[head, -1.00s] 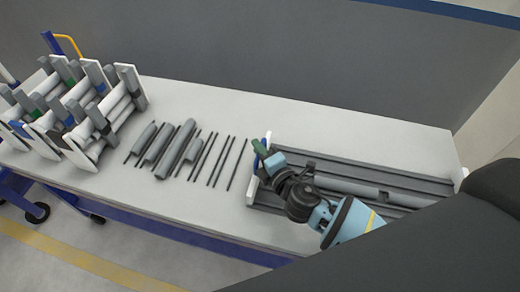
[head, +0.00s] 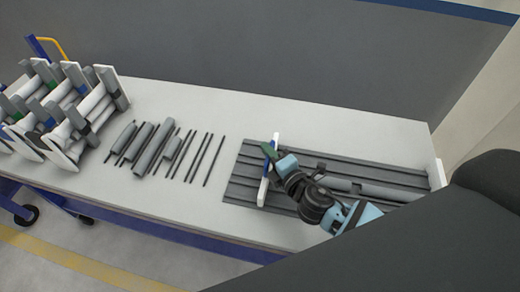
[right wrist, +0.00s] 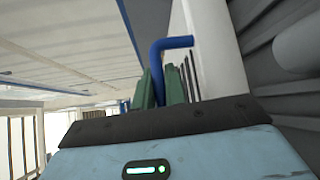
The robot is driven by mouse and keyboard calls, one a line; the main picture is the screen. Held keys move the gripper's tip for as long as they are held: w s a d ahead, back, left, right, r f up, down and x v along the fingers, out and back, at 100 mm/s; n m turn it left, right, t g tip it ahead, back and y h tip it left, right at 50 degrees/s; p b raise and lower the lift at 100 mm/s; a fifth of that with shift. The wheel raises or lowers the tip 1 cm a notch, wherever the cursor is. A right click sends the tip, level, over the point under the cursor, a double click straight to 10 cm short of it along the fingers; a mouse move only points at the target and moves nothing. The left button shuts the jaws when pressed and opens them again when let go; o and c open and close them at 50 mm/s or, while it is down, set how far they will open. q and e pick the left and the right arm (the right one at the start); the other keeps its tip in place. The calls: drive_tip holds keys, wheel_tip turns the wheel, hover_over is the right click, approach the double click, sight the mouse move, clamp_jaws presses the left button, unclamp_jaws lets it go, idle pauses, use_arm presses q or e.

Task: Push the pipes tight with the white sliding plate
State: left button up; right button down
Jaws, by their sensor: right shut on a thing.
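The white sliding plate (head: 263,193) stands across the grey grooved tray (head: 242,178), some way in from the tray's left end. It also shows in the right wrist view (right wrist: 215,60). My right gripper (head: 269,153) is shut on the plate's blue handle (right wrist: 174,44), its green fingers on either side of it. Grey pipe (head: 385,191) lies in the tray to the right of the plate. My wrist and forearm hide part of the tray, so I cannot tell whether the plate touches any pipe. My left gripper is out of view.
Loose grey pipes (head: 147,150) and several thin dark rods (head: 213,160) lie on the white table (head: 180,95) left of the tray. White-and-grey racks (head: 85,120) holding pipes stand at the table's left end. A white end plate (head: 438,172) closes the tray's right end.

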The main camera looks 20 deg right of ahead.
drive_tip(key=s+d, duration=0.1)
drive_tip(key=d, duration=0.1)
drive_tip(key=s+d, duration=0.2)
drive_tip(key=d, duration=0.1)
drive_tip(key=s+d, duration=0.2)
drive_tip(key=shift+s+d+f+b, duration=0.1)
drive_tip(key=shift+s+d+b, duration=0.1)
drive_tip(key=shift+d+b, duration=0.15)
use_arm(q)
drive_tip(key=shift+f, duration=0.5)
use_arm(e)
drive_tip(key=shift+s+d, duration=0.3)
drive_tip(key=shift+d, duration=0.2)
drive_tip(key=c, duration=1.6)
unclamp_jaws()
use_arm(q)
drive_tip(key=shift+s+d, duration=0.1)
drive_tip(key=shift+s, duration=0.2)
use_arm(e)
drive_tip(key=shift+o, duration=0.7)
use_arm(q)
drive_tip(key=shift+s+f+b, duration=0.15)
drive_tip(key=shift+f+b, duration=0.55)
use_arm(e)
drive_tip(key=v, duration=0.8)
drive_tip(key=shift+d, duration=0.15)
